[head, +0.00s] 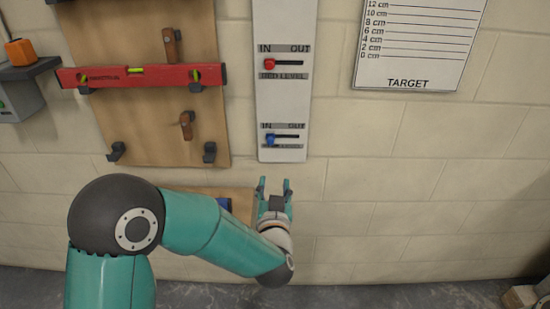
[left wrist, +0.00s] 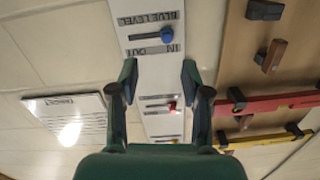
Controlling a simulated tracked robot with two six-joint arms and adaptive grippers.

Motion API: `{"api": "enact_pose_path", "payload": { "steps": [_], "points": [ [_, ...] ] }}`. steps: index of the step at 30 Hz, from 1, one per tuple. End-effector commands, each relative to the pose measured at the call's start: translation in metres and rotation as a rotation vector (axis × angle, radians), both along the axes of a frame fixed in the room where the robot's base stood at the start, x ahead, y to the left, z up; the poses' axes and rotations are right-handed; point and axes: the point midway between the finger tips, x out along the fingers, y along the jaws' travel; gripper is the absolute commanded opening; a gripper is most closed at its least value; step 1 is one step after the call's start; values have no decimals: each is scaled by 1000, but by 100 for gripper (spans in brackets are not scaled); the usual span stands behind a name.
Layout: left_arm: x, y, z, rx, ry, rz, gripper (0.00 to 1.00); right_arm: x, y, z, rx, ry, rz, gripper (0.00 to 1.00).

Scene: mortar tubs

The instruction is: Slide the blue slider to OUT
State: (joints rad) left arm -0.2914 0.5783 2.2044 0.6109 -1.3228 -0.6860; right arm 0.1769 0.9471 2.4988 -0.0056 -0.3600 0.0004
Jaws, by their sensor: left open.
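The blue slider (head: 270,140) sits at the IN end, the left end, of its short dark slot on a white wall panel (head: 282,110). In the left wrist view the picture is upside down, and the blue slider (left wrist: 166,34) shows near the IN label, on the right. My left gripper (head: 274,184) is open and empty, pointing up just below the panel in the head view. In the left wrist view the left gripper (left wrist: 159,70) has its fingers spread, with the blue slider beyond the tips and not touched. My right gripper is not in view.
A red slider (head: 269,63) sits at its IN end higher on the panel. A wooden board (head: 150,130) holds a red spirit level (head: 140,76) on the left. A TARGET chart (head: 420,45) hangs on the right. The wall right of the panel's lower part is clear.

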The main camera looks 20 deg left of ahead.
Motion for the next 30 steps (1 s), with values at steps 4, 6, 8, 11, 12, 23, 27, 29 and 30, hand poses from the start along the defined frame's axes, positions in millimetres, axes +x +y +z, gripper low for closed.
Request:
{"api": "enact_pose_path", "payload": {
  "steps": [4, 6, 8, 11, 12, 23, 27, 29, 30],
  "points": [
    [4, 5, 19, 26, -53, 44, 48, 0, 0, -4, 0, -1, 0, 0],
    [11, 8, 20, 27, -53, 46, 48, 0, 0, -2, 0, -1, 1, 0],
    [19, 11, 20, 26, -51, 46, 48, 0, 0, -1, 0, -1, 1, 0],
    [36, 17, 20, 26, -51, 46, 48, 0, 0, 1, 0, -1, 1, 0],
    [43, 21, 20, 25, -52, 47, 48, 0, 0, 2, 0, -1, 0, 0],
    [117, 46, 19, 25, -50, 44, 48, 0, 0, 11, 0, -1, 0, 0],
    [138, 53, 18, 25, -50, 42, 48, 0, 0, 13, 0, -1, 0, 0],
    [144, 55, 18, 25, -50, 42, 48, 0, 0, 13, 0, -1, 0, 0],
    [148, 56, 18, 25, -51, 42, 48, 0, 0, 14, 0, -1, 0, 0]
  ]
}}
